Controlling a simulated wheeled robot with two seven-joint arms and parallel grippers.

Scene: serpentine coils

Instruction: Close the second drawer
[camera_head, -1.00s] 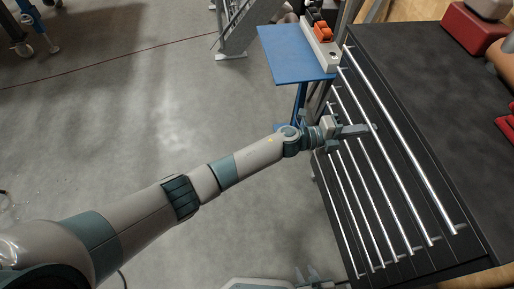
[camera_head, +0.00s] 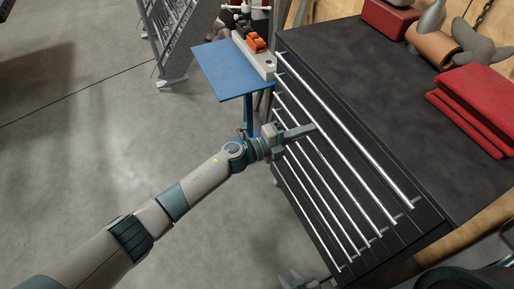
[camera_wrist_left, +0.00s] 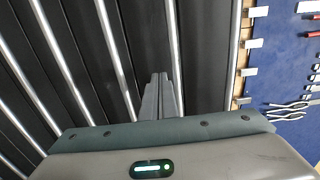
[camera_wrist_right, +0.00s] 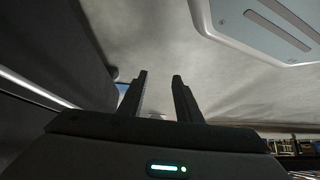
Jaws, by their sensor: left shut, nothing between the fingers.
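The black drawer cabinet (camera_head: 400,90) stands at the right in the head view, with long silver bar handles down its front. The second handle from the top (camera_head: 345,180) runs just below the top handle (camera_head: 365,155). How far the second drawer sticks out is hard to tell. My left gripper (camera_head: 312,128) is shut and empty, its fingertips at the second handle near its far end; contact is unclear. In the left wrist view its fingers (camera_wrist_left: 161,90) lie together over the dark drawer fronts between bars. My right gripper (camera_wrist_right: 158,85) is open and empty, low beside the cabinet.
A blue table (camera_head: 220,70) with an orange-topped item (camera_head: 256,42) stands beyond my left arm. Red folded cloths (camera_head: 480,105), a red box (camera_head: 388,18) and other objects lie on the cabinet top. Open grey floor (camera_head: 90,130) is at the left.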

